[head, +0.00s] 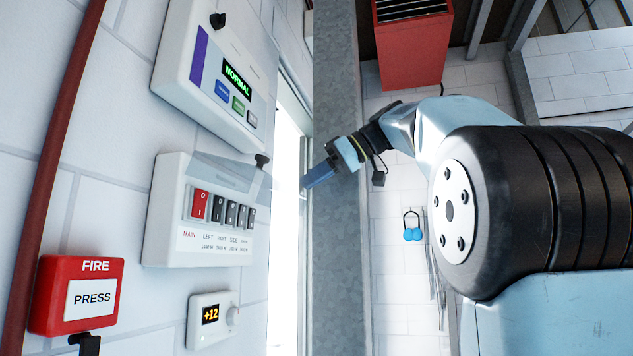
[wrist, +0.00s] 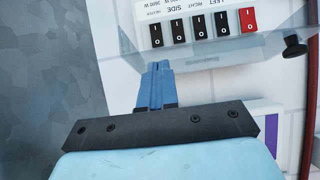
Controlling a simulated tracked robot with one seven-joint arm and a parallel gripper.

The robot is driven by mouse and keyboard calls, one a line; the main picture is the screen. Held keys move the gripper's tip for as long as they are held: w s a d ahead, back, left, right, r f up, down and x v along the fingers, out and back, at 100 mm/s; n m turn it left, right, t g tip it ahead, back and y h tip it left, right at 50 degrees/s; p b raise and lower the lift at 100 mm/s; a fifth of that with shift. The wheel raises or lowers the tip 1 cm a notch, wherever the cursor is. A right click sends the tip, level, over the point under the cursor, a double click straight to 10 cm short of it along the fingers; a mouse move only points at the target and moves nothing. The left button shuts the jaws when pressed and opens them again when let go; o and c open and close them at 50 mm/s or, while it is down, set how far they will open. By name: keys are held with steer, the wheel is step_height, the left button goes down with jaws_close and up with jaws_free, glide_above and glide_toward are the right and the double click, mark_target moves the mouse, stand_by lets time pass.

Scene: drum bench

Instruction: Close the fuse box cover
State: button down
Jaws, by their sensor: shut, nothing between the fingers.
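The white fuse box (head: 157,230) is on the tiled wall, with a red main switch (head: 200,204) and several black switches in a row. Its clear cover (head: 222,172) is raised and juts out from the top of the box, leaving the switches uncovered. A black knob (head: 262,160) sits at the cover's outer edge. My gripper (head: 306,184) is shut and empty, to the right of the box and apart from the knob. In the wrist view the box appears upside down, with the shut blue fingers (wrist: 158,68) below the black switches and the knob (wrist: 293,46) at right.
A white panel reading NORMAL (head: 215,80) is right above the cover. A thermostat (head: 212,315) is below the box, a red fire button (head: 78,295) lower left. A grey post (head: 340,260) stands behind my gripper. The space in front of the box looks clear.

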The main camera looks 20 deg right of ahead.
steer(key=shift+a+f, duration=0.1)
steer(key=shift+f, duration=0.15)
